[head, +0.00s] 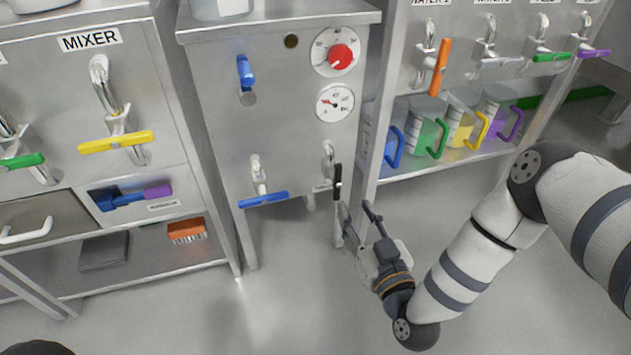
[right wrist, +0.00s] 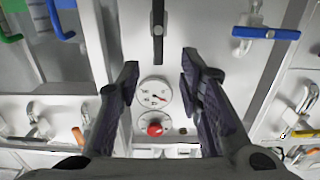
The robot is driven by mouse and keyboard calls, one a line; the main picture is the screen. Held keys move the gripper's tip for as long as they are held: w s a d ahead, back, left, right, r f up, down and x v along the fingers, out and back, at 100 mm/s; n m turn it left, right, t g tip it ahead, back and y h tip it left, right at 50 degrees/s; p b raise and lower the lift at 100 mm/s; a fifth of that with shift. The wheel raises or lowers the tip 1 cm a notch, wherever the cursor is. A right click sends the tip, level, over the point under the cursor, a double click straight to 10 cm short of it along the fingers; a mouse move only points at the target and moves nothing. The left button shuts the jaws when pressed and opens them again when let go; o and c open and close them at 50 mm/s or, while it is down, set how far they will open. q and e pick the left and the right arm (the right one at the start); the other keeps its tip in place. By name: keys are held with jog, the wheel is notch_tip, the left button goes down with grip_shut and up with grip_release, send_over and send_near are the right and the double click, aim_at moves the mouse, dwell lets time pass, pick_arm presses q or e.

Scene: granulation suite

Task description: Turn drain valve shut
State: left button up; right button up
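The steel cabinet (head: 285,130) in the middle carries two low taps. The right tap has a black lever (head: 338,182), standing upright across its silver body. The left tap has a blue lever (head: 263,199), lying crosswise. No drain label is readable, so I cannot tell by name which is the drain valve. My right gripper (head: 357,214) is open and empty, just below and right of the black lever. In the right wrist view, the black lever (right wrist: 158,20) is ahead of the open fingers (right wrist: 160,62), apart from them. My left gripper is out of view.
A red knob (head: 341,57) and a gauge (head: 335,102) sit above the black lever; a blue upright handle (head: 245,73) is at upper left. Coloured-handled jugs (head: 428,135) stand on the right shelf. The mixer's yellow lever (head: 116,142) is left. The floor in front is clear.

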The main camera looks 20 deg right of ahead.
aim_at(339, 176)
jog(key=w+b, duration=0.4)
jog(key=w, duration=0.7)
jog(key=shift+w+r, duration=0.1)
jog(key=shift+r, duration=0.05)
jog(key=shift+w+r, duration=0.15)
jog(key=shift+w, duration=0.1)
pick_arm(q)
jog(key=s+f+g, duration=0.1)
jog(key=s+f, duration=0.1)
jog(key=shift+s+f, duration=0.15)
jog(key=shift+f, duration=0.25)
pick_arm(e)
jog(key=shift+c, duration=0.5)
jog(key=shift+a, duration=0.1)
grip_shut()
